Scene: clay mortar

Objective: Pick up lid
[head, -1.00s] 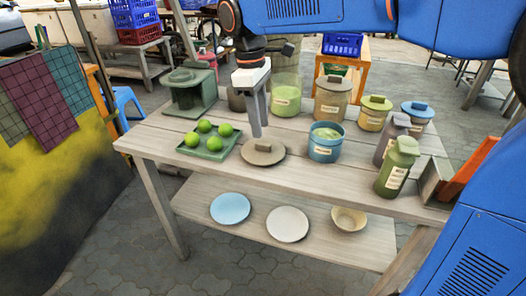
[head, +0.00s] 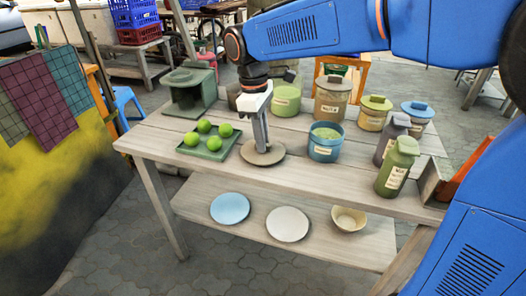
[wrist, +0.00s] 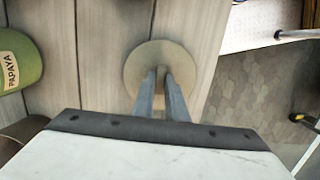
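The lid (head: 277,158) is a flat, round, grey-brown disc with a block-shaped handle. It lies on the wooden table top, between the green tray and the blue canister. The lid also shows in the wrist view (wrist: 198,66). My gripper (head: 263,147) points straight down with its fingertips at the lid's handle. In the wrist view my gripper's fingers (wrist: 161,80) stand on both sides of the handle, over the middle of the disc. The fingers hide most of the handle, and I cannot tell whether they press on it. The lid rests flat on the table.
A green tray (head: 222,156) with several limes is close left of the lid. An open blue canister (head: 324,153) is close right. Lidded jars and bottles (head: 396,170) stand farther right. A green stand (head: 188,92) is back left. Plates (head: 288,224) and a bowl (head: 348,218) are on the lower shelf.

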